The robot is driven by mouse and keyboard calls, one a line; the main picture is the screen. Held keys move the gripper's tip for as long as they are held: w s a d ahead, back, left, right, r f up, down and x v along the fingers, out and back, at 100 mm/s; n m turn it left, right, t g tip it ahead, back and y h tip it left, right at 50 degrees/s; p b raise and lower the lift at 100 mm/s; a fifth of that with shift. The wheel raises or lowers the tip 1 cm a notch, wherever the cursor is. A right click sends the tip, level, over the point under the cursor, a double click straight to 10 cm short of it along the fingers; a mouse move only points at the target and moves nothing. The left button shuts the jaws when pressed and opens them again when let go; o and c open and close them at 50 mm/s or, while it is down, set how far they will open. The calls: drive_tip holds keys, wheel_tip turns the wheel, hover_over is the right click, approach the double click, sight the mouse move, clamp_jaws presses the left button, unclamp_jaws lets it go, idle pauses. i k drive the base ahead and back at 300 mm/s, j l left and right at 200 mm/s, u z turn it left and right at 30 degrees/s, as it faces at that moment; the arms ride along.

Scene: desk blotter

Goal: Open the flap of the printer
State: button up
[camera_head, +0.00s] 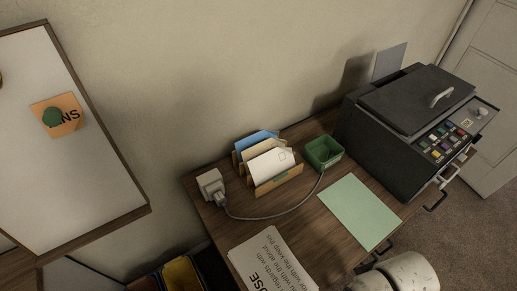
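The printer (382,150) is a dark box at the right end of the desk, against the wall. Its flap (405,98) is a dark flat lid on top and looks closed. A pale curved handle (441,97) stands near the flap's right edge. My gripper is not visible. Rounded white parts, probably of my arm, show at the bottom edge, apart from the printer in the picture.
A whiteboard (75,150) is at left, a door (497,100) at right.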

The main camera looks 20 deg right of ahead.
sight(461, 157)
drive_tip(key=z, duration=1.3)
drive_tip(key=i+l+u, duration=0.1)
drive_tip(key=u, duration=0.15)
drive_tip(key=i+l+u, duration=0.1)
drive_tip(key=i+u, duration=0.15)
